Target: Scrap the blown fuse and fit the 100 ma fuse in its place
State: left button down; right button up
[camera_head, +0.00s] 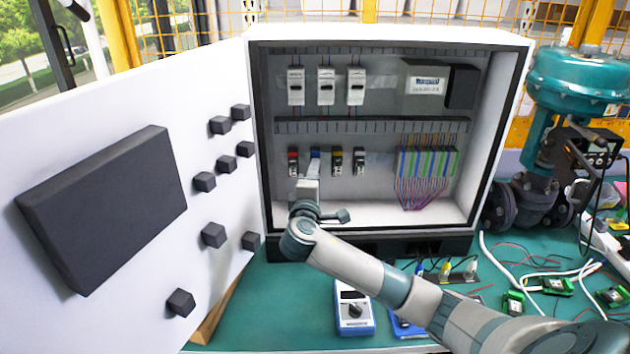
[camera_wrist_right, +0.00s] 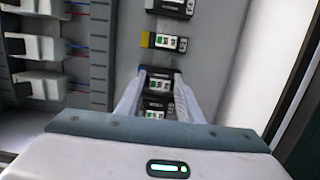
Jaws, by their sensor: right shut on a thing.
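An open control cabinet (camera_head: 372,215) holds a lower row of small fuse holders: red (camera_head: 293,162), blue (camera_head: 315,154), yellow (camera_head: 337,162) and black (camera_head: 359,162). My right gripper (camera_head: 310,180) reaches up to the blue-topped one and is shut on it. In the right wrist view my fingers (camera_wrist_right: 158,97) stand on both sides of the blue-topped fuse holder (camera_wrist_right: 158,75), in line with the yellow one (camera_wrist_right: 163,41). Several small coloured pieces (camera_head: 446,269), perhaps fuses, stand on a dark strip on the bench. Ratings are unreadable, and I cannot tell which fuse is blown. My left gripper is out of view.
The cabinet door (camera_head: 110,120) with dark knobs stands open at left. White breakers (camera_head: 326,86) and a terminal block (camera_head: 428,163) with wires are inside. A blue meter (camera_head: 354,308) lies on the green bench. A teal valve actuator (camera_head: 582,80), cables and green boards are at right.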

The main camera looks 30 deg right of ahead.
jog(key=shift+w, duration=0.1)
dwell(0.5)
jog(key=shift+w+d, duration=0.1)
jog(key=shift+d, duration=0.15)
dwell(0.5)
jog(key=shift+p, duration=0.3)
dwell(0.6)
jog(key=shift+w+d, duration=0.15)
jog(key=shift+w, duration=0.15)
dwell(0.9)
jog(key=shift+r, duration=0.15)
dwell(0.8)
jog(key=o, duration=1.4)
jog(key=shift+w, duration=0.1)
jog(key=shift+o, duration=0.2)
